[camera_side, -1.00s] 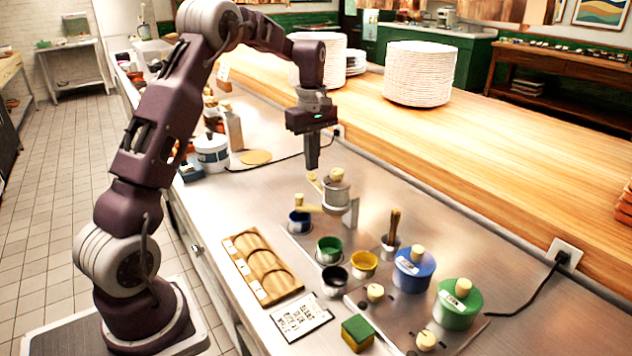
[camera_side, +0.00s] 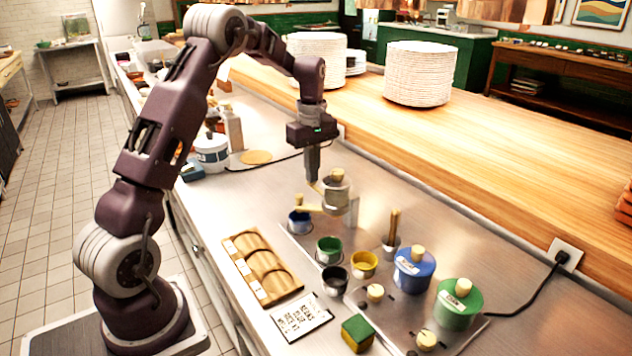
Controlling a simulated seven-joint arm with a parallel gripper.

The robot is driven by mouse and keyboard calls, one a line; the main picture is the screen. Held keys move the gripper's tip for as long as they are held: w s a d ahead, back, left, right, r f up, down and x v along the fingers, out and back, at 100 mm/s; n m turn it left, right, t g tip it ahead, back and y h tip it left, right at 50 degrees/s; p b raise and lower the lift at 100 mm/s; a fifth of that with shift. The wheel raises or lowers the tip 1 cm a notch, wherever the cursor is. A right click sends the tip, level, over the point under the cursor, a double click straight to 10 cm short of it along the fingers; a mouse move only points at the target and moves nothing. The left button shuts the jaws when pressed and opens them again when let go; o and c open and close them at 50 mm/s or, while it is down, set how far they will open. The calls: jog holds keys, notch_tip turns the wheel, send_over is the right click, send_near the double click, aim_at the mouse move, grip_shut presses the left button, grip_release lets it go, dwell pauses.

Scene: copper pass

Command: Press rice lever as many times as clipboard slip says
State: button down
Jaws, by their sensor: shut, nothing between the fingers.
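The rice dispenser (camera_side: 336,197) is a metal canister with a cream knob on top, on the steel counter. Its small cream lever (camera_side: 316,187) sticks out at the upper left. My gripper (camera_side: 313,178) is shut and empty, pointing down with its tips at the lever. I cannot tell whether they touch it, and they cover part of it. A cream spout (camera_side: 309,208) reaches left over a blue cup (camera_side: 299,221). The clipboard slip (camera_side: 301,317) lies flat at the front of the counter; its dark writing is too small to read for certain.
Green (camera_side: 329,249), black (camera_side: 335,279) and yellow (camera_side: 364,264) cups stand in front of the dispenser. A wooden tray (camera_side: 262,267) lies to the left. Blue (camera_side: 414,270) and green (camera_side: 458,304) lidded pots stand to the right. A green-yellow sponge (camera_side: 357,334) is near the slip.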

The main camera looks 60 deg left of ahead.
jog(key=shift+f, duration=0.4)
jog(key=shift+r, duration=2.05)
jog(key=shift+r, duration=2.5)
